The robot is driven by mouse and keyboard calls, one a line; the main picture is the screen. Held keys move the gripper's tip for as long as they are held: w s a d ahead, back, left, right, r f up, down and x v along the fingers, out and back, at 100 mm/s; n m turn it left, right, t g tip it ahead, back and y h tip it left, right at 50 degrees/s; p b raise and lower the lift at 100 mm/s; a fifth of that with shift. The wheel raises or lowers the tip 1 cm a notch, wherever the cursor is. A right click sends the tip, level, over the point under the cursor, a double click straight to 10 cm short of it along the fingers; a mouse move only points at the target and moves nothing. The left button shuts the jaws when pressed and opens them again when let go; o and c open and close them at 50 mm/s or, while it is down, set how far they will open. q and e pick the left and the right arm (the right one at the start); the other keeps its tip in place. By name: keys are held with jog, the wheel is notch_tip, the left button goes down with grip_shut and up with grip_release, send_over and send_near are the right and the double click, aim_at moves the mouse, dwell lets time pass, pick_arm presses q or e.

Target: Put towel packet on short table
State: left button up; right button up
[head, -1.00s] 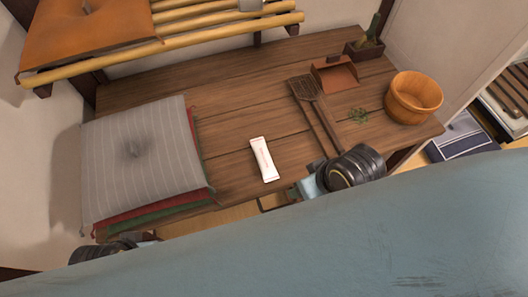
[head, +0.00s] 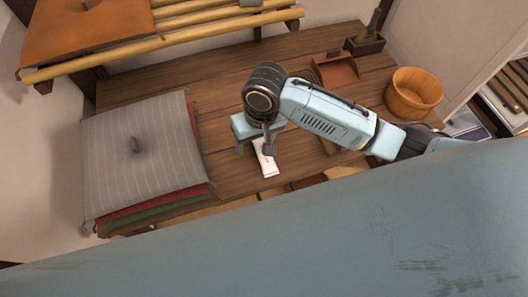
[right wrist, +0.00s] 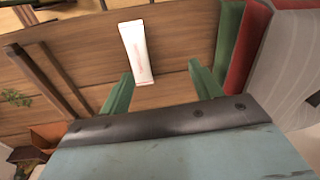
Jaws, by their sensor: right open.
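The towel packet (head: 269,169), a slim white sleeve with small reddish print, lies flat on a brown plank surface (head: 225,177). I cannot tell whether this surface is the short table. My right gripper (head: 255,152) is over the packet's upper end in the head view and partly hides it. My left gripper is not in view.
A stack of cushions (head: 140,150), grey on top, lies left of the packet. A wooden bucket (head: 414,92), a reddish-brown dustpan-like tray (head: 338,72) and a planter box (head: 364,46) stand at the right. A bamboo-slat rack (head: 170,60) overhangs the back left.

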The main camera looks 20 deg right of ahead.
jog(key=shift+m+h, duration=0.7)
jog(key=w+d+f, duration=0.1)
jog(key=f, duration=0.1)
jog(key=w+d+f+b, duration=0.1)
jog(key=f, duration=0.2)
jog(key=w+f, duration=0.1)
jog(key=f, duration=0.1)
jog(key=shift+d+f+b, duration=0.15)
jog(key=shift+d+b, duration=0.25)
jog(key=shift+s+d+f+b, duration=0.15)
jog(key=shift+f+b, duration=0.2)
jog(key=shift+f, duration=1)
jog(key=shift+s+d+f+b, duration=0.15)
jog(key=shift+f+b, duration=0.15)
jog(key=shift+f, duration=1.05)
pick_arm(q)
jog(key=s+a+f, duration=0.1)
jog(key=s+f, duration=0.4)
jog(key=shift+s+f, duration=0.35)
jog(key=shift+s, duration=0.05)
pick_arm(e)
jog(key=shift+a, duration=0.1)
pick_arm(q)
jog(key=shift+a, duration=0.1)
pick_arm(e)
jog(key=shift+c, duration=0.2)
jog(key=shift+r, duration=0.1)
jog(key=c, duration=1.1)
